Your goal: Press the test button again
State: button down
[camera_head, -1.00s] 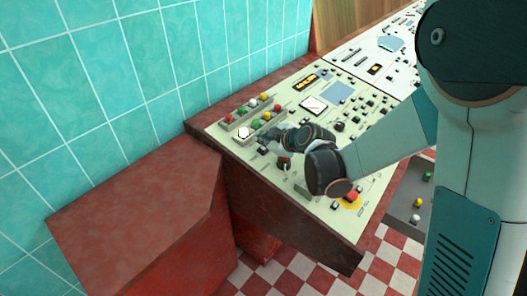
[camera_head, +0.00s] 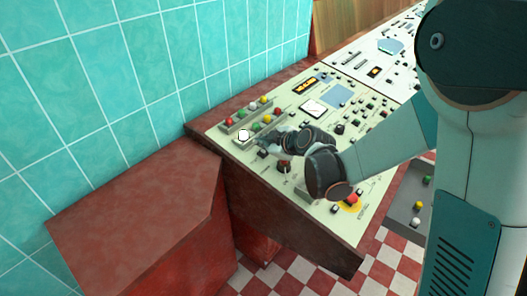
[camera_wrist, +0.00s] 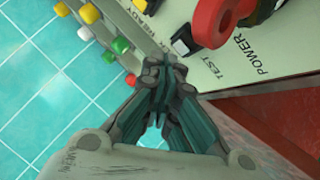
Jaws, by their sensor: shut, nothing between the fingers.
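The test button (camera_wrist: 184,40) is a small black and white square by the printed word TEST in the wrist view. In the head view a small dark button (camera_head: 262,153) shows near the panel's front edge, just below the fingers. My gripper (camera_wrist: 166,66) is shut and empty. Its fingertips are close to the test button, just left of and below it in the wrist view. I cannot tell whether they touch it. In the head view my gripper (camera_head: 264,145) is over the front left part of the cream panel (camera_head: 325,195).
A red ring-shaped control (camera_wrist: 212,22) marked POWER stands right beside the test button. A yellow-based red button (camera_head: 351,200) is near the front right. A tiled wall (camera_head: 150,80) rises behind.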

jog(key=shift+f, duration=0.1)
jog(key=shift+f+b, duration=0.3)
jog(key=shift+b, duration=0.15)
jog(key=shift+w+a+f+b, duration=0.1)
jog(key=shift+f+b, duration=0.25)
dwell(0.7)
jog(key=shift+r, duration=0.1)
jog(key=shift+r+p, duration=0.5)
jog(key=shift+r, duration=0.2)
jog(key=shift+s+d+r+p, duration=0.15)
jog(key=shift+r+p, duration=0.4)
jog(key=shift+r, duration=0.25)
jog(key=shift+s+d+r+p, duration=0.1)
jog(key=shift+d+r+p, duration=0.1)
jog(key=shift+r+p, duration=0.55)
jog(key=shift+s+d+r+p, duration=0.15)
jog(key=shift+r+p, duration=0.25)
jog(key=shift+r, duration=0.5)
dwell(3.1)
